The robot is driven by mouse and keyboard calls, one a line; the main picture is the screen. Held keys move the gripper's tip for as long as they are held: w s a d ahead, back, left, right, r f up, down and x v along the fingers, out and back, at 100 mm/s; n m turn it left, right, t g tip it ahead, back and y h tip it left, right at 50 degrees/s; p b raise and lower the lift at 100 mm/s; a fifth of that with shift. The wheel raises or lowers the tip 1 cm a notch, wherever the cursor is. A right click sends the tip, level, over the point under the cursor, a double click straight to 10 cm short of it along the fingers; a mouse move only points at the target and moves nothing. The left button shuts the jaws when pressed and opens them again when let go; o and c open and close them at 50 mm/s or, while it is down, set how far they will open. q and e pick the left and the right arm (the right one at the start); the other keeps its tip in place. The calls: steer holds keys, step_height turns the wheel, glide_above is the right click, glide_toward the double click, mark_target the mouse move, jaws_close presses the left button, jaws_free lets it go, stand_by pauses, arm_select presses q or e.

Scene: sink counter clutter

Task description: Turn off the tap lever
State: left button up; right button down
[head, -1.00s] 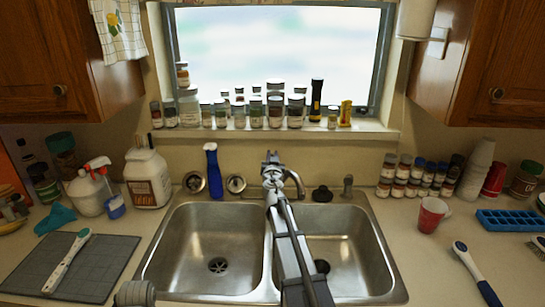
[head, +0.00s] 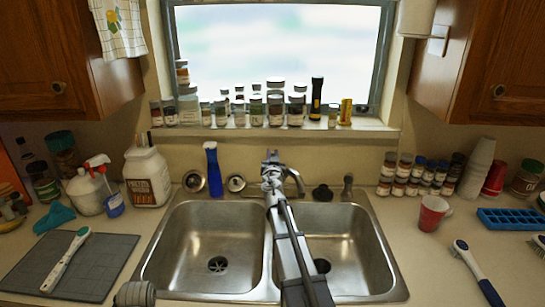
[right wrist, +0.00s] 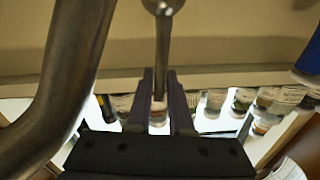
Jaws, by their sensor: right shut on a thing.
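The steel tap stands behind the double sink; its curved spout (head: 297,180) shows just right of my right gripper (head: 271,158). That gripper hides the lever and the tap's body in the head view. In the right wrist view, the thin metal tap lever (right wrist: 162,48) runs down between the two dark fingers of my right gripper (right wrist: 162,92), which is shut on it. The thick pipe of the spout (right wrist: 65,85) crosses the left side of that view, close beside the fingers.
The double sink (head: 268,262) is empty below my right arm. A blue bottle (head: 213,170) stands left of the tap, a black stopper (head: 322,192) to its right. Jars crowd the windowsill (head: 380,131). A red cup (head: 432,213) stands on the right counter.

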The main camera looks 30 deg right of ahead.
steer(key=shift+s, duration=0.1)
steer(key=c, duration=0.8)
jaws_free()
steer(key=v, duration=0.7)
steer(key=shift+s+a, duration=0.2)
steer(key=shift+s, duration=0.1)
